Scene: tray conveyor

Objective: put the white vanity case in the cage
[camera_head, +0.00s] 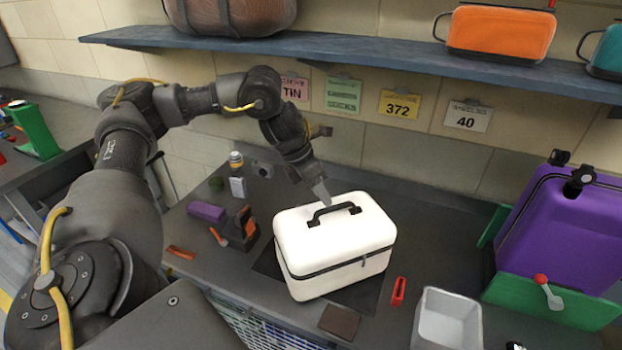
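The white vanity case (335,248) stands upright and closed on the dark counter, with a black handle (333,212) on its lid. My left gripper (323,194) points down just above the back of the handle. Its fingers show edge-on, so I cannot tell whether they are open or whether they touch the handle. A light wire mesh (262,331) shows below the counter's front edge; only part of it is visible, and I cannot tell whether it is the cage. My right gripper is out of view.
A purple suitcase (562,230) stands behind a green panel at right. A pale open bin (447,318), a red item (398,291) and a brown wallet-like item (339,321) lie near the case. An orange-and-black item (241,230) is at its left. A shelf (370,55) overhangs the back.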

